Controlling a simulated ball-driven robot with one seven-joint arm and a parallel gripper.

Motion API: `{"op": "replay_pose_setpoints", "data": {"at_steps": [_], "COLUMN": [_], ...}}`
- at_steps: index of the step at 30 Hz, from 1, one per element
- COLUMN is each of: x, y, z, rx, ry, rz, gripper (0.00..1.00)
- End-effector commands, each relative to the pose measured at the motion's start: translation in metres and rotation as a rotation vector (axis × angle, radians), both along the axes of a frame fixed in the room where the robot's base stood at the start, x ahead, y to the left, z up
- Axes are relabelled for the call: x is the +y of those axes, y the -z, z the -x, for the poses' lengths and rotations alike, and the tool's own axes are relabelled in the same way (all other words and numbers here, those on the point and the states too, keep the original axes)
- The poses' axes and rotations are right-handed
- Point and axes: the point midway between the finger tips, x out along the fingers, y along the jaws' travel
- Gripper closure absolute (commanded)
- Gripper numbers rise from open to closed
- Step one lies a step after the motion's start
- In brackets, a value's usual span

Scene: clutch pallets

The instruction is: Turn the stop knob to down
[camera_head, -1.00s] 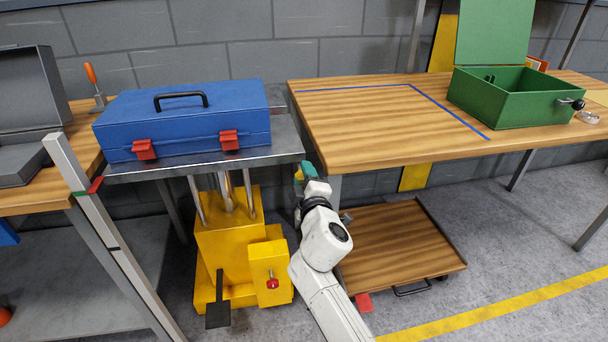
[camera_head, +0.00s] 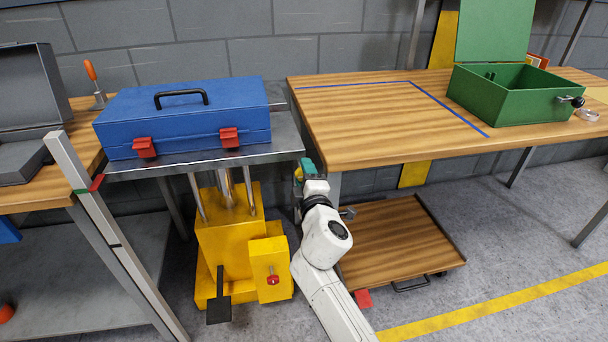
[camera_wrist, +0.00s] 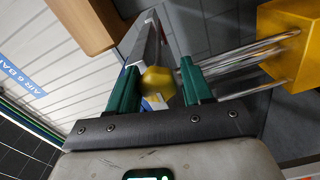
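A yellow round knob (camera_wrist: 157,81) shows between the green fingers of my gripper (camera_wrist: 160,88) in the wrist view. The fingers are apart, and I cannot tell whether either touches the knob. In the head view my gripper (camera_head: 304,170) is beside the right edge of the metal lift platform (camera_head: 285,145), and a small yellow spot shows beside it. A small red knob (camera_head: 273,280) sits on the front of the yellow box on the lift base (camera_head: 222,245). Neither knob carries a readable label, so I cannot tell which is the stop knob.
A blue toolbox (camera_head: 185,118) lies on the platform. A wooden bench (camera_head: 370,135) with an open green box (camera_head: 510,105) stands to the right. A low wooden pallet cart (camera_head: 395,245) is under it. A foot pedal (camera_head: 219,310) projects from the lift base. Floor is clear at right.

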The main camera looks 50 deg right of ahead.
Motion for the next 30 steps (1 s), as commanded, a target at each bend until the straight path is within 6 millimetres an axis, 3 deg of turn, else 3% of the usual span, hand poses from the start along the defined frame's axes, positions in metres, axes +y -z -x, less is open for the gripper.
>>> {"op": "replay_pose_setpoints", "data": {"at_steps": [5, 16, 30], "x": [-0.001, 0.005, 0.05], "y": [0.0, -0.002, 0.0], "z": [0.0, 0.006, 0.074], "rx": [-0.001, -0.004, -0.002], "ry": [0.001, -0.002, -0.001], "rz": [0.0, 0.001, 0.0], "gripper": [0.34, 0.34, 0.34]}}
